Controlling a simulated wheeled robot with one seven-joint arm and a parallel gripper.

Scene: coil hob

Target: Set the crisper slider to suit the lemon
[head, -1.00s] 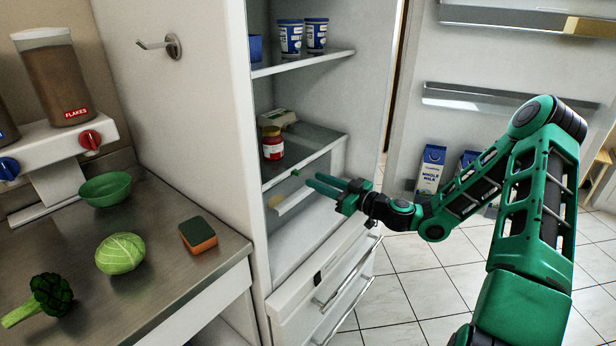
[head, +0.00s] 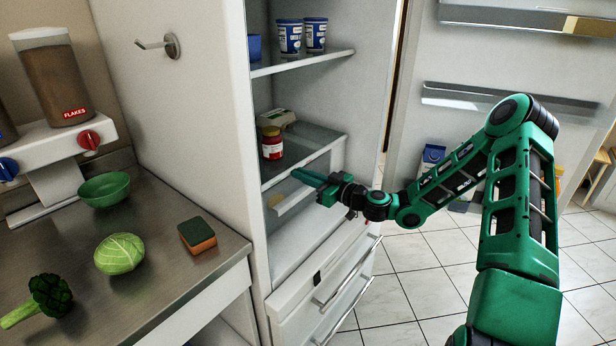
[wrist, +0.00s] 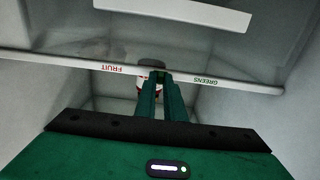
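The crisper (head: 292,200) is the clear drawer under the lower glass shelf, with a pale strip on its front. A yellow thing, likely the lemon (head: 275,201), shows dimly inside at its left. The shelf's front rail (wrist: 60,60) bears the words FRUIT and GREENS, upside down in the wrist view, FRUIT at left there. A small green slider knob (wrist: 160,74) sits on the rail about midway between the words. My gripper (head: 297,174) reaches the rail from the right. Its fingers look closed on the knob, which they mostly hide.
A red jar (head: 272,143) and an egg carton (head: 277,119) stand on the glass shelf above. The fridge door (head: 520,80) stands open at right. A cabbage (head: 119,254), sponge (head: 198,236), broccoli (head: 38,299) and green bowl (head: 104,189) sit on the counter.

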